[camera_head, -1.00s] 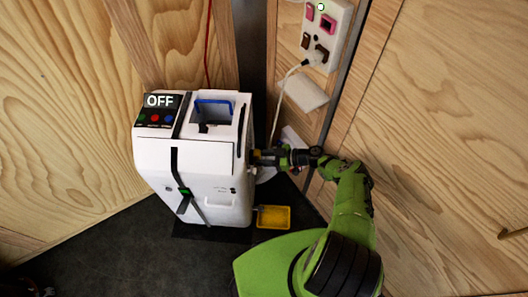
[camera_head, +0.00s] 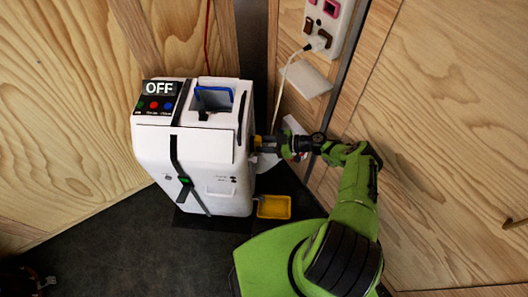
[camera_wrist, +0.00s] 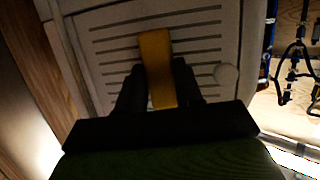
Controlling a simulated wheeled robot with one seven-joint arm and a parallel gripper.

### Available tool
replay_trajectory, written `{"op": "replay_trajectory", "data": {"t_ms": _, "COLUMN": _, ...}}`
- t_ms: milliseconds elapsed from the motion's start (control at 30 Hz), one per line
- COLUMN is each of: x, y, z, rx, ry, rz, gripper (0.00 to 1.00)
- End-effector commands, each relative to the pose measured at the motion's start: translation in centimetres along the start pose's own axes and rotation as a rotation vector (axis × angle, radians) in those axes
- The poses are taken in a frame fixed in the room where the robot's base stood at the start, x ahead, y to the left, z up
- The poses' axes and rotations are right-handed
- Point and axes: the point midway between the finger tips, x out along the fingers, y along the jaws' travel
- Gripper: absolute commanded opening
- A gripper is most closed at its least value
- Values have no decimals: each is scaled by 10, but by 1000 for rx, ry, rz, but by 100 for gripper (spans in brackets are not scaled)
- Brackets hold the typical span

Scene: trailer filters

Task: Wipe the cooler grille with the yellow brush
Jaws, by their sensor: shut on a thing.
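The white cooler (camera_head: 197,150) stands on a dark mat in the corner, its display reading OFF. The cooler grille (camera_wrist: 113,45), a panel of dark horizontal slots, fills much of the wrist view. My gripper (camera_wrist: 158,85) is shut on the yellow brush (camera_wrist: 156,62), which lies across the grille slots near the middle. Whether the bristles touch the grille cannot be told. In the head view my gripper (camera_head: 266,145) is at the cooler's right side, and only a bit of yellow shows there. The grille is hidden in that view.
A yellow tray (camera_head: 274,207) sits on the floor right of the cooler's base. A white outlet strip (camera_head: 327,22) with a plugged cable is on the wooden wall (camera_head: 440,120) at right.

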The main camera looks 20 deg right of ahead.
Motion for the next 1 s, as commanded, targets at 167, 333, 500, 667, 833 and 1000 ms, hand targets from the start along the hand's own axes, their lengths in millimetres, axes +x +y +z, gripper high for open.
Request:
{"op": "replay_trajectory", "data": {"t_ms": 167, "x": 3, "y": 7, "z": 1, "rx": -1, "ry": 1, "rz": -2, "gripper": 2}}
{"op": "replay_trajectory", "data": {"t_ms": 333, "x": 4, "y": 15, "z": 3, "rx": -3, "ry": 1, "rz": -1, "gripper": 2}}
{"op": "replay_trajectory", "data": {"t_ms": 500, "x": 4, "y": 25, "z": 3, "rx": -2, "ry": 2, "rz": -2, "gripper": 2}}
{"op": "replay_trajectory", "data": {"t_ms": 667, "x": 4, "y": 40, "z": 2, "rx": -3, "ry": 2, "rz": 0, "gripper": 2}}
{"op": "replay_trajectory", "data": {"t_ms": 833, "x": 5, "y": 47, "z": 0, "rx": -2, "ry": 2, "rz": -1, "gripper": 2}}
{"op": "replay_trajectory", "data": {"t_ms": 1000, "x": 8, "y": 64, "z": -1, "rx": -3, "ry": 2, "rz": 2, "gripper": 2}}
